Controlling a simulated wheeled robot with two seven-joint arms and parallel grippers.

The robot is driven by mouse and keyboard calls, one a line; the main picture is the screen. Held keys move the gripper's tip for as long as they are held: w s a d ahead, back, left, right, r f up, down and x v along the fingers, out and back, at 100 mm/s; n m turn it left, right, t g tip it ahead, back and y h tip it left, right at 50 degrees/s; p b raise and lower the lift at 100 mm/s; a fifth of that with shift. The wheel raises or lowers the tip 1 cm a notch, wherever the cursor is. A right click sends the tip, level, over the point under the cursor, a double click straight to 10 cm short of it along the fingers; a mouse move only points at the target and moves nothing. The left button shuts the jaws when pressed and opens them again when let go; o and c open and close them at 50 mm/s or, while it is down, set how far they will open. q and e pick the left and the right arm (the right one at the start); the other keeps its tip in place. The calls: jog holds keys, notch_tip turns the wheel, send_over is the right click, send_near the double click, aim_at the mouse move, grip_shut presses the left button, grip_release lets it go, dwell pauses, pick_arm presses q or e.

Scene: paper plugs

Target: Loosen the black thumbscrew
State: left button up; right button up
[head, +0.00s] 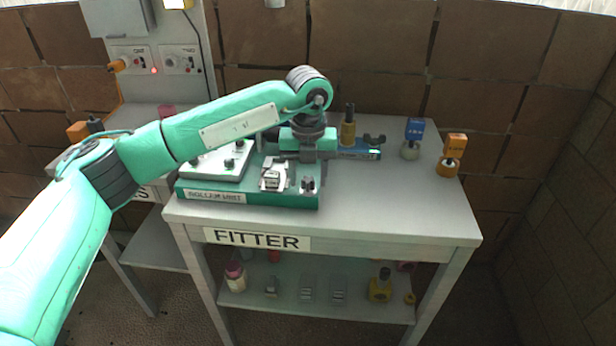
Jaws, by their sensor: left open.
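My left arm reaches in from the left over the green roller unit (258,198) on the table. My left gripper (307,158) points down above the unit's back right part. It is open, and its fingertips are small and partly hidden. Just in front of it, a small dark knob (308,185) stands on the unit, beside a silver metal bracket (272,175). A black wing-shaped piece (374,138) sits at the blue block to the right. I cannot tell for sure which of these is the black thumbscrew. My right gripper is not in view.
A white plate (212,163) with several small dark knobs lies on the unit's left, partly behind my arm. Blue-tagged (415,130) and orange-tagged (455,146) items stand at the table's right. The table's front right (400,205) is clear. A lower shelf (325,303) holds small parts.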

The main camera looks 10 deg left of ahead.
aim_at(308, 179)
pick_arm(q)
jog(key=shift+r+p, duration=0.8)
jog(key=shift+r, duration=1.05)
jog(key=shift+f+m, duration=0.1)
jog(key=shift+m, duration=0.8)
jog(key=m+b, duration=0.1)
jog(key=m, duration=0.5)
jog(key=shift+m+b, duration=0.3)
jog(key=m, duration=0.3)
jog(key=shift+m, duration=0.3)
